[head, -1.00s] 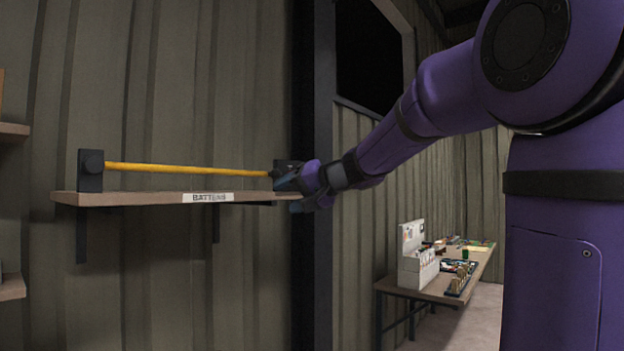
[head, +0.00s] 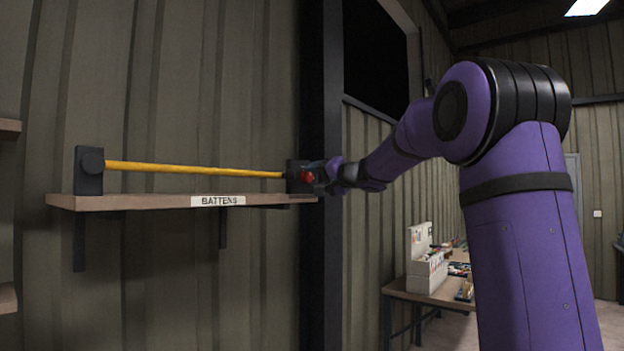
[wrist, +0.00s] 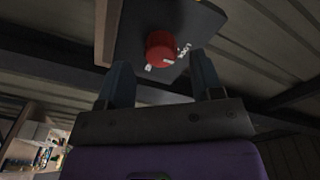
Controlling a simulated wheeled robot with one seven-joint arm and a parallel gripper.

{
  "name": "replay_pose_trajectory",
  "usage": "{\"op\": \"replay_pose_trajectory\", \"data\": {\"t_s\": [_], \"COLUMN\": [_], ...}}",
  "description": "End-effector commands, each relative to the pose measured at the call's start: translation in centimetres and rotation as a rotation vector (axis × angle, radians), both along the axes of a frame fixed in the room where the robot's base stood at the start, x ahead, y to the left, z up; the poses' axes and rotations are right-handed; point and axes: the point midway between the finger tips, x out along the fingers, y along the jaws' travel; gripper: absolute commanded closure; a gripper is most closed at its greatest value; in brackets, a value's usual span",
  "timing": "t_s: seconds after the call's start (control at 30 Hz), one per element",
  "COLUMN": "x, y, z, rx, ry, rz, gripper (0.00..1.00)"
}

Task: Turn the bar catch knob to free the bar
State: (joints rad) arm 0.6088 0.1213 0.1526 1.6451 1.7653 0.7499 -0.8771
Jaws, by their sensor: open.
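The yellow bar (head: 195,170) runs level above the shelf, between a dark left bracket (head: 89,171) and a dark right bracket (head: 293,183). The red catch knob (head: 306,177) is on the right bracket. In the wrist view the knob (wrist: 160,50) is on a dark plate (wrist: 190,22) with small white lettering beside it. My gripper (head: 318,175) is at the right bracket, close to the knob. In the wrist view my gripper (wrist: 163,80) has its two fingers apart, with the knob ahead of and between them. I cannot tell whether either finger touches it.
The wooden shelf (head: 140,202) with a "BATTENS" label (head: 218,201) is under the bar. A dark post (head: 322,90) stands close behind the right bracket. A workbench (head: 400,293) with a white organiser (head: 424,268) and small items stands at the lower right.

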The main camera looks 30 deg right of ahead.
Motion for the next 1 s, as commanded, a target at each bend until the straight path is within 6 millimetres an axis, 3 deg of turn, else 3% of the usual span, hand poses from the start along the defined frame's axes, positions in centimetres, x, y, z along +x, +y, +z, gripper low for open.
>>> {"op": "replay_pose_trajectory", "data": {"t_s": [0.2,0.57,0.77,1.0], "x": [2.0,2.4,2.4,2.4], "y": [0.5,0.7,0.7,0.7], "z": [0.0,0.0,0.0,0.0], "rx": [0.0,0.0,0.0,0.008], "ry": [0.0,0.0,0.0,0.004], "rz": [0.0,0.0,0.0,0.0], "gripper": [0.4,0.4,0.86,0.89]}}
